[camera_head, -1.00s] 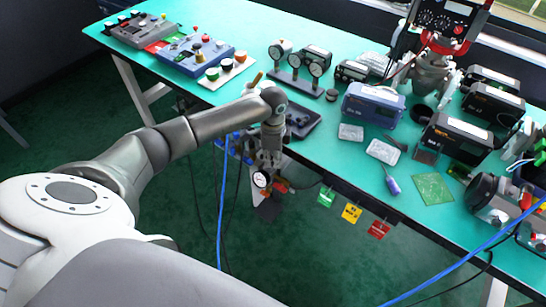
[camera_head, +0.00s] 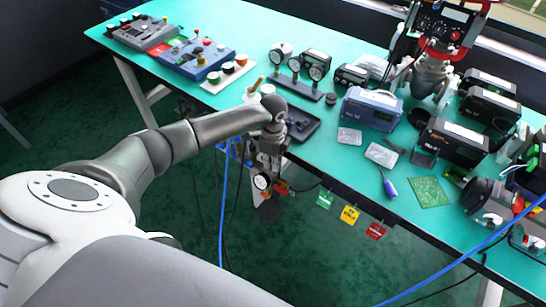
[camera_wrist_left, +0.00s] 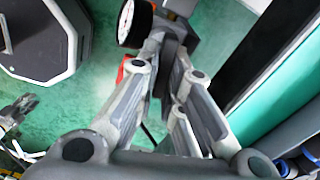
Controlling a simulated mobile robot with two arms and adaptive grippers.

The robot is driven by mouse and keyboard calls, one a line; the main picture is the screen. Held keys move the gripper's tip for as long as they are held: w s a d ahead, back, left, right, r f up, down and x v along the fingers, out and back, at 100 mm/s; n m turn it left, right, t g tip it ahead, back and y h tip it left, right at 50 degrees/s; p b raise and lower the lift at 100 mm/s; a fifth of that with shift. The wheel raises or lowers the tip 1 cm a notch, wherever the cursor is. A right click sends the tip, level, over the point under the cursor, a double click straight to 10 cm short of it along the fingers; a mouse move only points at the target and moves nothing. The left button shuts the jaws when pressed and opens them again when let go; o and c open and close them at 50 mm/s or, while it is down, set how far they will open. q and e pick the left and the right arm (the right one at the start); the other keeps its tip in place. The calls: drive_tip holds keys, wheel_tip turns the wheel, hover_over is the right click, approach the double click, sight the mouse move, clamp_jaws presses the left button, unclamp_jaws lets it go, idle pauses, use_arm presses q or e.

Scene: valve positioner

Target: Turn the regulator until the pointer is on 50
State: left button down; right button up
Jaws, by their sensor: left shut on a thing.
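My left gripper (camera_head: 266,163) hangs in front of the table's near edge, fingers pointing down. In the left wrist view, my left gripper (camera_wrist_left: 168,62) is shut on a dark part of the regulator (camera_wrist_left: 172,48) between its fingertips. A round gauge with a white face and black rim (camera_head: 262,181) sits at the regulator beside the fingertips. The gauge also shows cut off at the top of the left wrist view (camera_wrist_left: 126,20). Its pointer and numbers are too small or oblique to read. The gripper hides much of the regulator. My right gripper is out of view.
The green table (camera_head: 335,170) carries a black tray (camera_head: 303,122), a gauge stand (camera_head: 296,86) and a blue-grey instrument (camera_head: 372,108). Green, yellow and red tags (camera_head: 349,214) hang from its front edge. A blue cable (camera_head: 222,220) hangs near my left arm.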

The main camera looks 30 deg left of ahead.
use_arm(q)
drive_tip(key=shift+m, duration=0.6)
drive_tip(key=c, duration=1.8)
unclamp_jaws()
drive_tip(key=shift+c, duration=0.2)
drive_tip(key=shift+r, duration=0.1)
wheel_tip(320, 180, up, 12)
